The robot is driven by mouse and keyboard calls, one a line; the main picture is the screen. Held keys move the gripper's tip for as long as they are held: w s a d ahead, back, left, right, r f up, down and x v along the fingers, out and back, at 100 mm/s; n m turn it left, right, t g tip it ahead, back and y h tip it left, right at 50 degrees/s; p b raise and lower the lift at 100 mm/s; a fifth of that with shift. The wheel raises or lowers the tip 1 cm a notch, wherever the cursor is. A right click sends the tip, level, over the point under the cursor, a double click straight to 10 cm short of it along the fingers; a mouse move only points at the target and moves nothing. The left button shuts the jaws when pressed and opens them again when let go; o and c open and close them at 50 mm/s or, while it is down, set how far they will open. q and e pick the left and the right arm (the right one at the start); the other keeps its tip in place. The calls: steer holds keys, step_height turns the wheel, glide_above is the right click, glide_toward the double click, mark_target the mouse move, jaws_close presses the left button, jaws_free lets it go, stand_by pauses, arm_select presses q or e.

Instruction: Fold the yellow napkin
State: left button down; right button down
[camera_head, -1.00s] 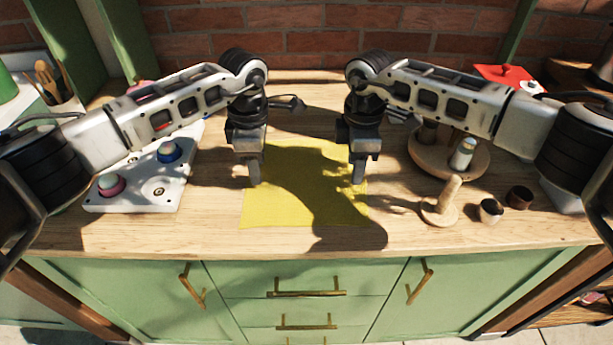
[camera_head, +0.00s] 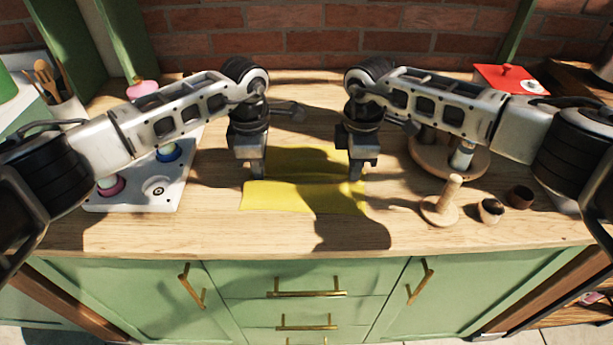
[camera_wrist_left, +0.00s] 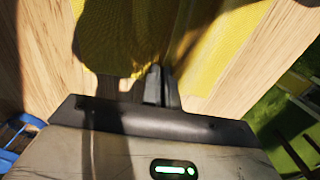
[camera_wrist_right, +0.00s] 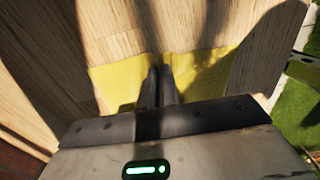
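The yellow napkin (camera_head: 300,196) lies on the wooden counter between and below my grippers. Its near part is a bright strip and its far part (camera_head: 303,160) is shaded, with a crease or raised ridge between them. My left gripper (camera_head: 252,173) is at its left side, and the left wrist view shows the closed fingers (camera_wrist_left: 160,86) against yellow cloth (camera_wrist_left: 208,50). My right gripper (camera_head: 357,172) is at its right side, and its closed fingers (camera_wrist_right: 159,85) meet the cloth (camera_wrist_right: 112,84). Both appear shut on the napkin; the pinched cloth is mostly hidden.
A white board (camera_head: 150,195) with coloured knobs stands left. A round wooden stand (camera_head: 470,168), a wooden peg on a base (camera_head: 442,205) and two small cups (camera_head: 490,210) stand right. A red item (camera_head: 508,78) lies at the back right. The counter's front strip is clear.

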stand_by(0.3)
